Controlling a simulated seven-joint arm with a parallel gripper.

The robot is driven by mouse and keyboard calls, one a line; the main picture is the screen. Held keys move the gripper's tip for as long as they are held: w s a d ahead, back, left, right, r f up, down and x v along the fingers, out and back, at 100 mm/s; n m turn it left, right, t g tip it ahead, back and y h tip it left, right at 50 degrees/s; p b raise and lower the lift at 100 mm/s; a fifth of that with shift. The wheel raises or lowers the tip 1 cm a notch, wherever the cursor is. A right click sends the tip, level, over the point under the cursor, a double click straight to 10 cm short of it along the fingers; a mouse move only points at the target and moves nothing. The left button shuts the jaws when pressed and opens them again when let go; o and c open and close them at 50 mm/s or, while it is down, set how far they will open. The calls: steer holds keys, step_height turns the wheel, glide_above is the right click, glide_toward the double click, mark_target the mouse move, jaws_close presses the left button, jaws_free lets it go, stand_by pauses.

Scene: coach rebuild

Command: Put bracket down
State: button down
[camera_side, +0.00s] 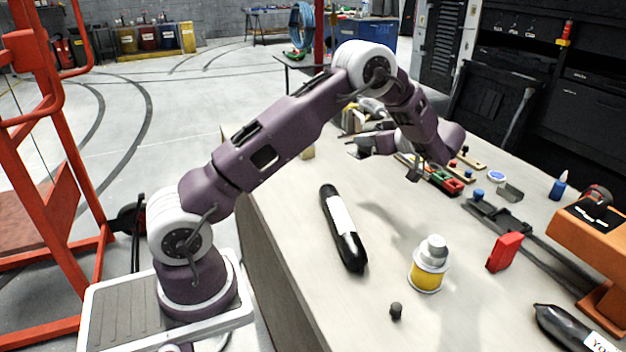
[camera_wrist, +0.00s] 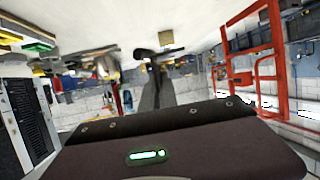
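My gripper (camera_side: 365,146) is at the end of the bent purple arm, above the far part of the workbench, and points to the left. Its fingers are small and partly merge with the clutter behind, so I cannot tell whether they are open or shut. In the wrist view, which looks upside down, a dark narrow shape with a black crosspiece (camera_wrist: 148,54) stands ahead of the wrist; I cannot tell whether it is finger or held part. A grey angled piece, possibly a bracket (camera_side: 510,192), lies on the workbench (camera_side: 300,235) at the right.
A black marker-like cylinder (camera_side: 343,228), a yellow-and-white can (camera_side: 429,264), a black knob (camera_side: 396,311) and a red block (camera_side: 505,252) stand or lie nearer. An orange machine (camera_side: 590,245) is at the right. Bare bench shows between them. A red frame (camera_side: 45,130) stands left.

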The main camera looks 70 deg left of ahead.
mark_target(314, 177)
steer(key=s+a+n+g+h, duration=0.1)
steer(key=s+a+n+g, duration=0.1)
steer(key=s+a, duration=0.75)
steer(key=f, duration=1)
steer(key=shift+a, duration=0.25)
steer(key=shift+f, duration=0.15)
steer(key=c, duration=1.6)
jaws_free()
steer(key=shift+c, duration=0.2)
